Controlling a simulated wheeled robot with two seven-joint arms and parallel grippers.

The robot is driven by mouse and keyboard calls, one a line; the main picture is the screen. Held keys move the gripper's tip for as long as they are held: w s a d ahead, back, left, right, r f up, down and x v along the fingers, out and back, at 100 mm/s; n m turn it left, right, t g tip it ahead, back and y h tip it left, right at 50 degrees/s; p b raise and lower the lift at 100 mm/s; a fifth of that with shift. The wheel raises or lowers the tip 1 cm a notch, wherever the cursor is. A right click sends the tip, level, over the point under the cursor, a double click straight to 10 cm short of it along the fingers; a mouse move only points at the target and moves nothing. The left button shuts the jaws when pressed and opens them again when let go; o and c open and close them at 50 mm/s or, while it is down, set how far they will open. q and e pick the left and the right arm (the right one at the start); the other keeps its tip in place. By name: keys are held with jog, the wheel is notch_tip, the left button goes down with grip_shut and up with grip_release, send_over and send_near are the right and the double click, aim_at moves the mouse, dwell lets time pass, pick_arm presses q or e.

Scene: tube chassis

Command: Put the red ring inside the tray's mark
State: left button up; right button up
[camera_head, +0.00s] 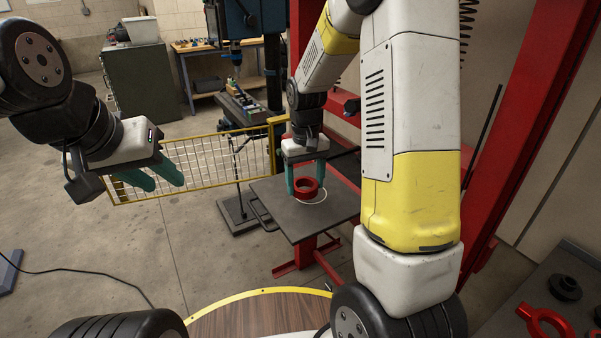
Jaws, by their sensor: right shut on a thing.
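The red ring (305,191) is at the dark grey tray (268,190), between the teal fingers of my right gripper (305,182). The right gripper points down and is shut on the ring. The tray's mark, a thin white circle (324,198), shows partly at the ring's right and front; the ring and fingers hide the rest. The ring overlaps the mark in this view, and I cannot tell whether it touches the tray. My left gripper (164,186) is at the left, empty, with its teal fingers apart, far from the tray.
A yellow-framed mesh fence (215,165) stands behind and left of the tray. A red post (535,90) rises at the right. A red part (545,322) and a black part (565,287) lie on a dark surface at the lower right. The floor left of the tray is mostly clear.

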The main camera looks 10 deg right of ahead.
aim_at(311, 183)
jog(key=w+d, duration=0.1)
jog(key=w, duration=0.2)
jog(key=w+d, duration=0.1)
jog(key=shift+w+d+f, duration=0.25)
jog(key=shift+d, duration=0.05)
jog(key=shift+f, duration=1.75)
jog(key=shift+f, duration=0.15)
jog(key=o, duration=1.5)
jog(key=shift+o, duration=0.2)
notch_tip(311, 183, up, 12)
